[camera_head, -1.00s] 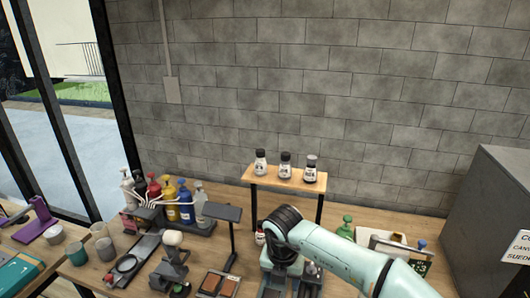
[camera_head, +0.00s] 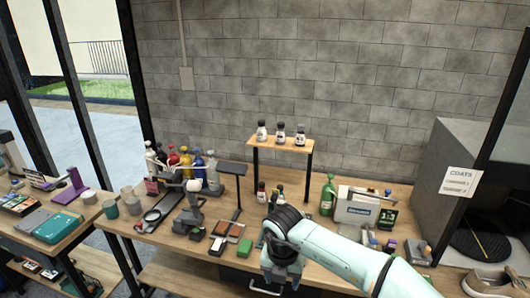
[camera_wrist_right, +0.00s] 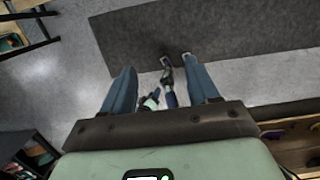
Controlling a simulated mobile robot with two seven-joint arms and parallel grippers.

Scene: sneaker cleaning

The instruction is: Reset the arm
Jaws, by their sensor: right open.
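My right arm comes in from the lower right in the head view and bends down at a dark wrist joint. My right gripper (camera_head: 279,287) hangs at the bottom of that view, in front of the workbench's near edge, with its tips partly cut off by the frame. In the right wrist view the two blue fingers of this gripper (camera_wrist_right: 158,64) stand wide apart with nothing gripped. Small dark and blue shapes show between them, farther off and unclear. My left gripper is in neither view.
The wooden workbench (camera_head: 330,253) carries colored pump bottles (camera_head: 185,170), a lamp-like stand (camera_head: 236,200), a green bottle (camera_head: 328,195) and a small shelf (camera_head: 282,146) with three bottles. A grey box (camera_head: 440,180) stands right. Beige shoes (camera_head: 488,284) sit lower right. Grey floor (camera_wrist_right: 60,75) is open below.

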